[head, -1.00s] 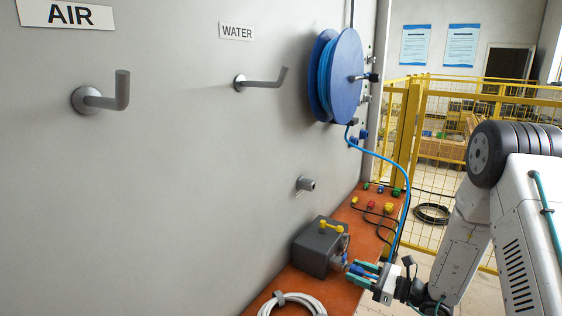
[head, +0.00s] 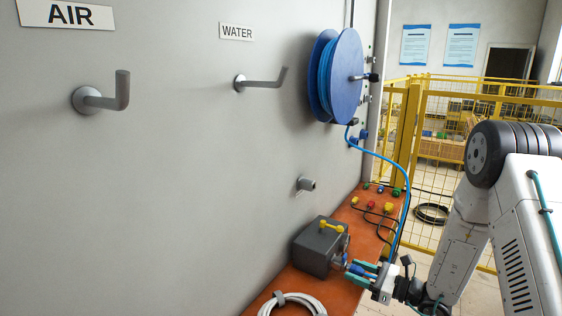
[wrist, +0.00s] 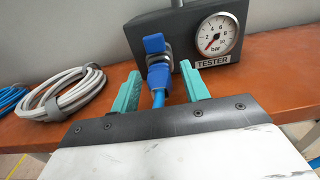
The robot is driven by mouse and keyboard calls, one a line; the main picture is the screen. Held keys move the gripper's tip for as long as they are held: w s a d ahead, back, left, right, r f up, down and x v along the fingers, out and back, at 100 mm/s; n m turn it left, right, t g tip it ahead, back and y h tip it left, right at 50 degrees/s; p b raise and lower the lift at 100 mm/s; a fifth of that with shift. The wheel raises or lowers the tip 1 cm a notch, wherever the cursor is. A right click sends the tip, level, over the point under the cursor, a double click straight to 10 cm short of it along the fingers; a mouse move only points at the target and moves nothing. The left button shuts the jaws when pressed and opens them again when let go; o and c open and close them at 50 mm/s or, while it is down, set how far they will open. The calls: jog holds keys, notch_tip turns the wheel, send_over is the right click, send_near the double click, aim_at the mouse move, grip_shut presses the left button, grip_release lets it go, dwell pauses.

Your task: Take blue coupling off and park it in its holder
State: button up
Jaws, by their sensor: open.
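The blue coupling (wrist: 154,44) sits at the front of the dark grey tester box (wrist: 195,22), with a metal fitting and the blue hose (wrist: 158,98) running from it toward me. In the head view the coupling (head: 357,269) is small and partly hidden by the fingers. My gripper (wrist: 160,88) is open, its two green fingers on either side of the hose just behind the coupling. It also shows in the head view (head: 365,275). I cannot tell which fitting is the coupling's holder; a grey wall stub (head: 306,184) is above the bench.
The tester's gauge (wrist: 216,34) is right of the coupling. A coiled grey hose (wrist: 68,92) lies left on the orange bench (wrist: 275,85). A blue hose reel (head: 345,76) hangs on the wall. Several coloured fittings (head: 388,208) lie at the bench's far end.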

grip_shut()
jog(key=shift+d, duration=0.1)
jog(key=shift+v, duration=2.9)
